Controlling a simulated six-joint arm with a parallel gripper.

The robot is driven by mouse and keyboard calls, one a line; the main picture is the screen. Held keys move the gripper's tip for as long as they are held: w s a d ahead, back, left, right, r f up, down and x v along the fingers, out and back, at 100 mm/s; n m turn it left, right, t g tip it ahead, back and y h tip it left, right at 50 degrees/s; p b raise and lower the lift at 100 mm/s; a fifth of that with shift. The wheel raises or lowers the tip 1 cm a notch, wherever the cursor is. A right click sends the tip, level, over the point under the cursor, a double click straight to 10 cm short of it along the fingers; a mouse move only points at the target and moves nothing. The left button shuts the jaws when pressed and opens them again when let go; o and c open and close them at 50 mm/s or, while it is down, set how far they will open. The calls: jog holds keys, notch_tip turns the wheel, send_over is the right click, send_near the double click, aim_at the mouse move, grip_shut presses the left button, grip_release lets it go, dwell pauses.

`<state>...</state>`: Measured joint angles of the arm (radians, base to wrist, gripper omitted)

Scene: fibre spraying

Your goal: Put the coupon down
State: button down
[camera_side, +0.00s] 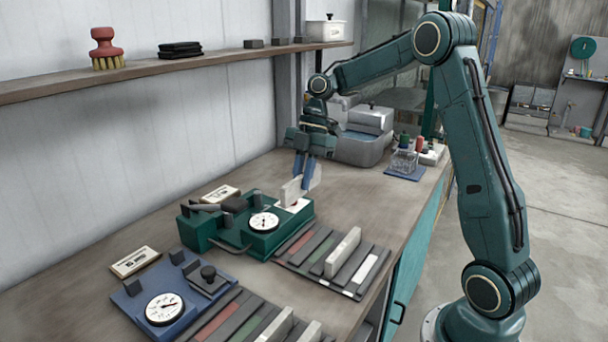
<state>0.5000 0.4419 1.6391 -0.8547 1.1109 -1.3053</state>
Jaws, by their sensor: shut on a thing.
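My gripper (304,182) points down over the right end of a green instrument (215,232) with a round white dial. Its blue fingers are shut on a pale, slab-like coupon (291,191), which stands on edge between them. The coupon's lower edge is close to a white pad with a small reddish mark on the green instrument; I cannot tell whether they touch. The fingers hide part of the coupon. A striped rack (310,270) lies in front of the instrument, with another pale slab (343,252) standing in it.
A blue instrument (140,295) with a dial and a second striped rack (215,330) are at the front left. A metal tub (362,150) and a blue tray of bottles (403,174) stand beyond my gripper. A wall shelf (150,70) runs above the bench.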

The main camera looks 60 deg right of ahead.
aim_at(313, 186)
jog(key=shift+f, duration=7.05)
jog(key=shift+f, duration=0.1)
jog(key=c, duration=1.4)
grip_release()
jog(key=shift+c, duration=0.2)
jog(key=v, duration=1.2)
